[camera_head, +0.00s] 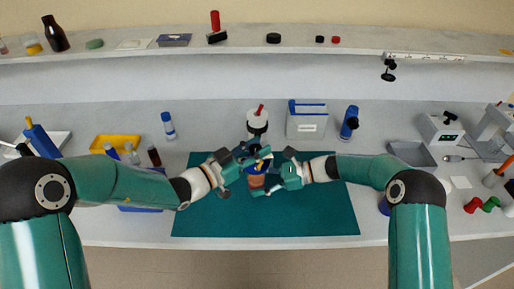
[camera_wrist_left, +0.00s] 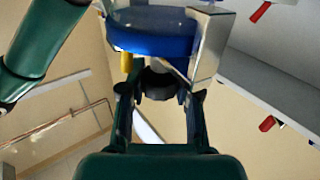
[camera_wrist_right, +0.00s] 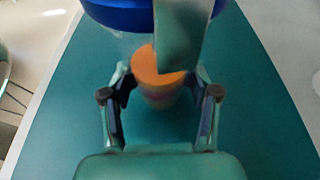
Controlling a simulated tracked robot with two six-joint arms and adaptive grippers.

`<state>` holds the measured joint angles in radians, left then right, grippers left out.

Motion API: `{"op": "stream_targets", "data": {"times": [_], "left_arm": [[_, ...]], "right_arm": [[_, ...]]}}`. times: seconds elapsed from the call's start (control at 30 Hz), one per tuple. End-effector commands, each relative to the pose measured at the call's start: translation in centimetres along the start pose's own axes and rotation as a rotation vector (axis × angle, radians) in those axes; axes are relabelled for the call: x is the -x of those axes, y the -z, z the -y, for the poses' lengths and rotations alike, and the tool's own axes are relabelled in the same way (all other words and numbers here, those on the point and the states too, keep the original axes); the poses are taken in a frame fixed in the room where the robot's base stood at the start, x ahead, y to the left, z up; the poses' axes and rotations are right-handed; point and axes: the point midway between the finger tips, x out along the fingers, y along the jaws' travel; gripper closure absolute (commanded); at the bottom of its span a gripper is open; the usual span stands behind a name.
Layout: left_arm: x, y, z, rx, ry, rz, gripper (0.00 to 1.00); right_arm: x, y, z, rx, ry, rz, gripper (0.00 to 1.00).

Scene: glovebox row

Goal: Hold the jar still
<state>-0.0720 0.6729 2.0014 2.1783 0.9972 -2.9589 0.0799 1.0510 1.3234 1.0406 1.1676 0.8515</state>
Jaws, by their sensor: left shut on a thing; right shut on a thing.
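The jar (camera_head: 257,182) has a blue lid and orange-brown contents, and is over the teal mat in the head view. In the right wrist view its blue lid (camera_wrist_right: 118,12) is at the top and the orange contents (camera_wrist_right: 158,68) show below. My right gripper (camera_head: 276,180) is shut on the jar from the right, with a finger on each side. My left gripper (camera_head: 252,158) is higher, close by the lid, and shut on a dark round thing (camera_wrist_left: 159,82). Beside that, a blue disc (camera_wrist_left: 155,32) and a silver plate (camera_wrist_left: 209,45) fill the top of the left wrist view.
The teal mat (camera_head: 325,210) is mostly bare. Blue-capped bottles (camera_head: 168,125) and a yellow tray (camera_head: 113,142) are at left. A grey tray (camera_head: 411,154) is at right.

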Motion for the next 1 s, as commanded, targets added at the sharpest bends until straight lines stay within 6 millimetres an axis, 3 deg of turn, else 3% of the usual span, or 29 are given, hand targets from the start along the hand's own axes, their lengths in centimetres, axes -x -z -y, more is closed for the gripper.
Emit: {"op": "stream_targets", "data": {"times": [0.37, 1.0], "left_arm": [[-0.06, 0.2, 0.33, -0.003, -0.149, -0.009, 1.0], [-0.09, -0.01, 0.04, -0.001, -0.717, -0.004, 1.0]], "right_arm": [[-0.01, -0.08, -0.09, 0.003, -0.004, 0.002, 0.59], [-0.07, -0.01, -0.13, 0.002, -0.005, 0.0, 0.59]]}}
